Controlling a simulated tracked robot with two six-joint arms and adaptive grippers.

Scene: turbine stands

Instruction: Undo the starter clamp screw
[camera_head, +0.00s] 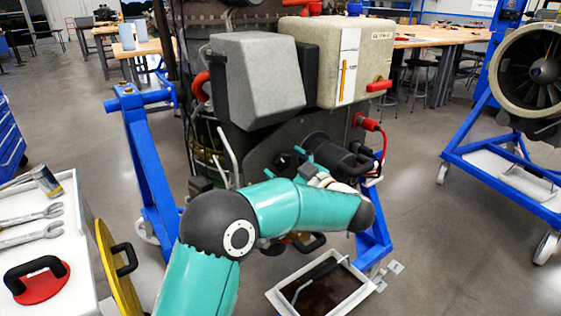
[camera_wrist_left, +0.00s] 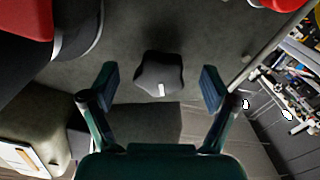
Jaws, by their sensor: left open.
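A dark lobed knob (camera_wrist_left: 160,72) with a white mark, which looks like the clamp screw, sits in the middle of the left wrist view. My left gripper (camera_wrist_left: 159,86) is open, with one finger on each side of the knob and a gap to both; I cannot tell how deep the knob sits between them. In the head view my left gripper (camera_head: 289,158) is small and partly hidden by my wrist, at the dark front of the turbine unit. A black cylinder (camera_head: 335,152), probably the starter, is beside it. My right gripper is not in view.
A grey box (camera_head: 258,80) and a cream tank (camera_head: 380,65) overhang the work area. A red plug and cable (camera_head: 371,124) are at the right. A white tray (camera_head: 275,298) lies below. A tool cart (camera_head: 65,225) is at the left.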

